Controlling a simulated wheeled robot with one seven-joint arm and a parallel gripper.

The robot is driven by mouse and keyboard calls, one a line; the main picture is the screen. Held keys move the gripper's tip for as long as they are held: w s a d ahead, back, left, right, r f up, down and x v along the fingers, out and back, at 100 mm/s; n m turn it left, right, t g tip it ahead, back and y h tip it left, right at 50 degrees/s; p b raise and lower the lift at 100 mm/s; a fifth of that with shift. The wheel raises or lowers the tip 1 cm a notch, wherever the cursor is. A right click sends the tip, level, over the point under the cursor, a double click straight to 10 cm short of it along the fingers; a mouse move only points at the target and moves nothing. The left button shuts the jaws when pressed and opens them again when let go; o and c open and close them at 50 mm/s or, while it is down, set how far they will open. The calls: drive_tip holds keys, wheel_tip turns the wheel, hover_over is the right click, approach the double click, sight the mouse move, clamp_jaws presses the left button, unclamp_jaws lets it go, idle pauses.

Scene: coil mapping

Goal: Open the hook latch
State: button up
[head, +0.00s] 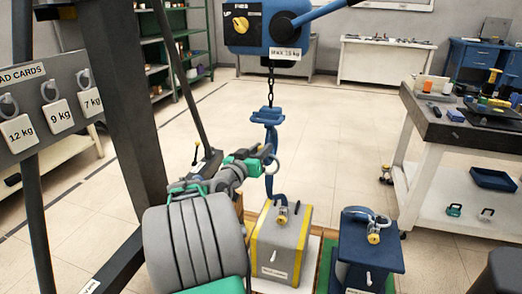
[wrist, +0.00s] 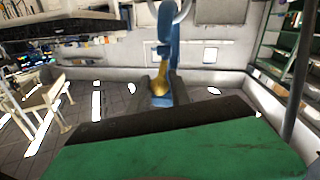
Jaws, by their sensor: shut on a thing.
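A blue hook (head: 268,118) hangs on a chain from the hoist, its lower shank running down behind my gripper. My gripper (head: 264,154) is at the hook's middle in the head view, partly hiding it. In the wrist view the blue hook (wrist: 166,28) hangs upright straight ahead, with a brass-coloured latch piece (wrist: 161,72) at its lower part. My dark fingers (wrist: 160,92) stand on both sides of this piece and are shut on it. Whether the latch is swung open cannot be told. A pale ring (head: 272,165) shows beside the gripper.
The blue hoist body (head: 268,30) is above. Below the hook stand a grey block with yellow edges (head: 292,245) and a dark blue block (head: 368,255), both with fittings on top. A load card board (head: 45,105) is at left, a bench (head: 465,135) at right.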

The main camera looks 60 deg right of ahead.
clamp_jaws()
drive_tip(key=shift+s, duration=0.1)
idle(0.8)
drive_tip(key=shift+s+r, duration=0.1)
drive_tip(key=shift+r, duration=0.05)
